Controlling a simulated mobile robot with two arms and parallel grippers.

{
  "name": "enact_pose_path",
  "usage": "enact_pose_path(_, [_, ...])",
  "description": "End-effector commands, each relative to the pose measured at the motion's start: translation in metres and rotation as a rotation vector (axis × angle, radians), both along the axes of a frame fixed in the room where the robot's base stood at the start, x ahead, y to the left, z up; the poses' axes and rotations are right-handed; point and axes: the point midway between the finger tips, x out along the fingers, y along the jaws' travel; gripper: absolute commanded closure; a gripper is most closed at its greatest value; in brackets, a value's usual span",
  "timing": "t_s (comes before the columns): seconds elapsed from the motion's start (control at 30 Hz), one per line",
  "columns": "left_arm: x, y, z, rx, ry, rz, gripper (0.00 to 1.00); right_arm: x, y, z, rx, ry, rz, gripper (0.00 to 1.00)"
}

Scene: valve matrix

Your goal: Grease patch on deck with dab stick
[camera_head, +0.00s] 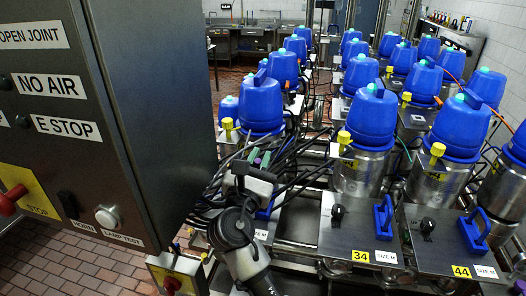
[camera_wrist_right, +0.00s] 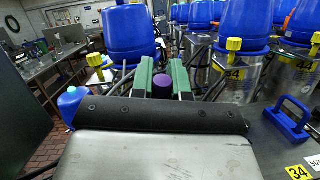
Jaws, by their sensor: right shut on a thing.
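My right gripper (camera_head: 260,157) has green fingers and is in the middle of the head view, in front of the valve rows and left of the deck marked 34. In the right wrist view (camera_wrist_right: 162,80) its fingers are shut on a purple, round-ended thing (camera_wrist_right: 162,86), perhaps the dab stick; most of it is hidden. The steel deck marked 34 (camera_head: 345,235) carries a black knob and a blue handle. The deck marked 44 (camera_head: 445,245) is to its right. I cannot make out a grease patch on either. My left gripper is not in view.
Several blue-capped valves (camera_head: 372,117) stand in rows behind the decks. Dark cables (camera_head: 300,150) tangle around my right gripper. A control cabinet (camera_head: 150,110) fills the left side.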

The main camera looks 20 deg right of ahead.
Motion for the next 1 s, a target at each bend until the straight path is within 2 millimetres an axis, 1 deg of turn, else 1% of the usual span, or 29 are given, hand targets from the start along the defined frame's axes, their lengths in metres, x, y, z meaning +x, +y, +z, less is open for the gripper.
enact_pose_path(0.1, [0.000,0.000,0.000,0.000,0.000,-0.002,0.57,0.000,0.000,-0.008,-0.002,0.003,0.000,1.00])
enact_pose_path(0.23, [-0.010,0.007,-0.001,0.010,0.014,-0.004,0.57,-0.001,0.000,-0.020,-0.003,0.003,0.000,1.00])
enact_pose_path(0.3, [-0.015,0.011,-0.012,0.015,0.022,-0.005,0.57,-0.001,0.000,-0.032,-0.001,0.001,-0.001,1.00])
enact_pose_path(0.37, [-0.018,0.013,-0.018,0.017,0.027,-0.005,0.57,-0.001,0.000,-0.039,-0.002,0.002,-0.001,1.00])
enact_pose_path(0.5, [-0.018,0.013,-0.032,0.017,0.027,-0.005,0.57,-0.001,0.000,-0.053,-0.002,0.001,0.000,1.00])
enact_pose_path(0.6, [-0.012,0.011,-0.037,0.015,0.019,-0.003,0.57,-0.001,0.000,-0.058,-0.001,0.001,0.001,1.00])
enact_pose_path(0.73, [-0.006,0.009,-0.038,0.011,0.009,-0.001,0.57,-0.001,0.000,-0.059,-0.001,0.001,0.001,1.00])
enact_pose_path(1.0, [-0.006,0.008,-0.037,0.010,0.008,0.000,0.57,-0.001,0.000,-0.058,-0.001,0.001,0.001,1.00])
